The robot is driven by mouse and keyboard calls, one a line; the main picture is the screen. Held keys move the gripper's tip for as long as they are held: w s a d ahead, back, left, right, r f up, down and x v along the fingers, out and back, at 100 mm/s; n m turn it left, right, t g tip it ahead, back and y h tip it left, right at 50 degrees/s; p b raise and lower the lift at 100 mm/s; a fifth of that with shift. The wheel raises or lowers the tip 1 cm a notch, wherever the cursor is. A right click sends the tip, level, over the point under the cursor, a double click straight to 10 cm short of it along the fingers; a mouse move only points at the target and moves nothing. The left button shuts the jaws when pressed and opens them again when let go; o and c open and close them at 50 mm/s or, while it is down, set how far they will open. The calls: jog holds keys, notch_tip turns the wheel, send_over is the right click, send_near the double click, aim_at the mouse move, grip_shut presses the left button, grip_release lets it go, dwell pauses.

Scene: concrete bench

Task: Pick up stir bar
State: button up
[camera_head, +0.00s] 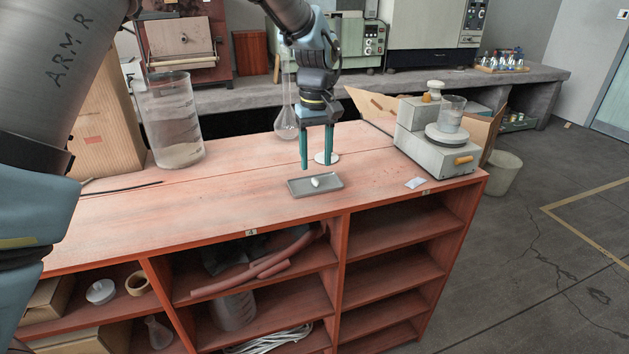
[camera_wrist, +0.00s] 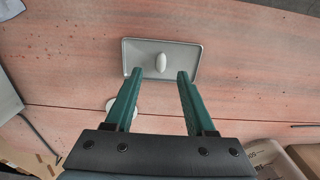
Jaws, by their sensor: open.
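The stir bar is a small white oval piece (camera_head: 315,182) lying on a shallow grey tray (camera_head: 332,187) on the reddish bench top. In the wrist view the stir bar (camera_wrist: 160,62) lies near the middle of the tray (camera_wrist: 190,47). My gripper (camera_head: 316,166) points down with two long teal fingers, open and empty. The fingertips are just behind the tray in the head view. In the wrist view the fingertips (camera_wrist: 160,74) overlap the tray's lower edge, one on each side of the stir bar, with nothing between them.
A white disc (camera_head: 327,158) lies behind the fingers. A glass flask (camera_head: 286,122) and a large beaker (camera_head: 175,125) stand further left. A grey balance (camera_head: 440,150) with a small beaker (camera_head: 450,113) stands at right. A small white packet (camera_head: 415,183) lies near the front edge.

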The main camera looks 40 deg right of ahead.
aim_at(315, 180)
jog(key=shift+w+f+p, duration=0.1)
jog(key=shift+f+p, duration=0.75)
jog(key=shift+f, duration=1.55)
grip_shut()
